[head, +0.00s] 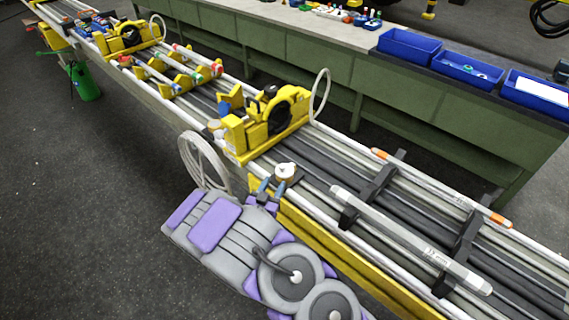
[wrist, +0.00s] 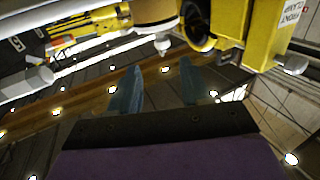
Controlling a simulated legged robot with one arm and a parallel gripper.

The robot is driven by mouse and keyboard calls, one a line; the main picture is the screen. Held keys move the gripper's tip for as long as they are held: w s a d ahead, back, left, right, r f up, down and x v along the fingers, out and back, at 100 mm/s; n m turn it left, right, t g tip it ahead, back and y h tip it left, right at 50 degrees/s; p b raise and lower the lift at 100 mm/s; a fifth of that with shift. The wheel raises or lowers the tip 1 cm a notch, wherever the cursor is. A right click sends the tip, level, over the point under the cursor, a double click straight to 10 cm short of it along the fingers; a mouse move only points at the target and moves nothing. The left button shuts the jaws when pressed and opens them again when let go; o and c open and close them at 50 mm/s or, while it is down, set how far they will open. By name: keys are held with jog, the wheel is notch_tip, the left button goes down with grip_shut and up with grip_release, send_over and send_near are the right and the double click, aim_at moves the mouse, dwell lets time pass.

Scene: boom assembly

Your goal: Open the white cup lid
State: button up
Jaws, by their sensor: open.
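A small white cup (head: 285,174) with a pale round lid and a small knob stands at the near rail, just right of the yellow clamp. In the wrist view its cream lid (wrist: 155,17) is at the top edge, with the white knob (wrist: 162,44) pointing down in the picture. My gripper (head: 270,188) is open, just left of and slightly below the cup in the head view. In the wrist view my blue fingers (wrist: 156,88) are spread apart with nothing between them, and the knob lies beyond their tips. Much of the cup is cut off in the wrist view.
A yellow clamp (head: 265,120) with a black ring stands left of the cup; it also fills the upper right of the wrist view (wrist: 262,32). Long rails and a grey tube (head: 410,240) run to the right. A green bench with blue bins (head: 409,45) stands behind.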

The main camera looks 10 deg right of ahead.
aim_at(281, 168)
jog(key=b+x, duration=0.1)
jog(key=x, duration=1)
jog(key=shift+w+a+f+b, duration=0.1)
jog(key=shift+a+b, duration=0.05)
jog(key=shift+b, duration=0.2)
jog(key=shift+w, duration=0.3)
jog(key=shift+a, duration=0.15)
jog(key=shift+c, duration=0.5)
jog(key=shift+d, duration=0.2)
jog(key=c, duration=0.4)
grip_shut()
